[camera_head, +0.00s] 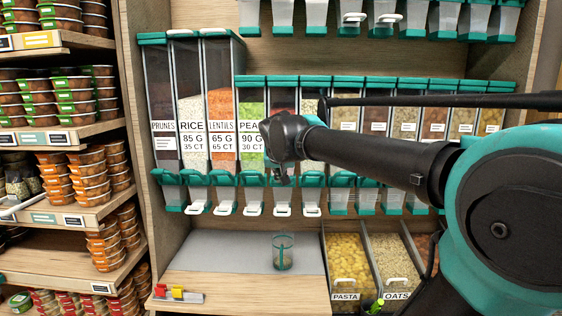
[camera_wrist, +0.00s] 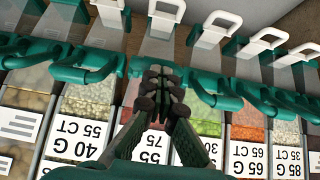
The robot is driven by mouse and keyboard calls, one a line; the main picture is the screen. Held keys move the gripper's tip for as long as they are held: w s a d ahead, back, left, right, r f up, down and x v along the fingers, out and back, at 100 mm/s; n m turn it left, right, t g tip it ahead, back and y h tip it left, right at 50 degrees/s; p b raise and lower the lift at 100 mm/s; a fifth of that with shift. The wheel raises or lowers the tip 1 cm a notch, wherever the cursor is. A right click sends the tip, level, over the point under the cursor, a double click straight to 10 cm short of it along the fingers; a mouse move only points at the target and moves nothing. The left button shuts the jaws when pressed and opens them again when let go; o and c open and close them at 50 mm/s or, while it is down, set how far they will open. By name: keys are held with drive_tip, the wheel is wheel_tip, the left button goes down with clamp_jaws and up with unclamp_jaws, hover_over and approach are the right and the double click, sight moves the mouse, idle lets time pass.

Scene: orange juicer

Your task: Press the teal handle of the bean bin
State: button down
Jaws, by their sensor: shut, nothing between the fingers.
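My gripper (camera_head: 284,180) is shut and empty, pointing down at the row of teal handles; its fingertips (camera_wrist: 162,76) also show in the wrist view, which is upside down. It is in front of the bin right of the peas, with dark red contents (camera_head: 283,98). That bin's name is hidden, so I cannot confirm it is the bean bin. Its teal handle (camera_head: 283,194) is partly covered by my fingers. In the wrist view the fingertips overlap this handle (camera_wrist: 139,65); contact cannot be told. Its white lever (camera_head: 283,211) is below.
The pea bin (camera_head: 251,100) is at the left, with its teal handle (camera_wrist: 217,98) close to my fingers. A clear glass (camera_head: 283,254) stands on the grey counter below. Open pasta (camera_head: 347,270) and oats bins are at the right. Stacked containers fill the left shelves.

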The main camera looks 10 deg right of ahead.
drive_tip(key=shift+s+a+f+t, duration=0.1)
drive_tip(key=shift+s+f+t, duration=0.25)
drive_tip(key=shift+f, duration=0.35)
drive_tip(key=shift+s+f+t, duration=0.1)
drive_tip(key=shift+f+t, duration=0.35)
drive_tip(key=shift+f, duration=0.2)
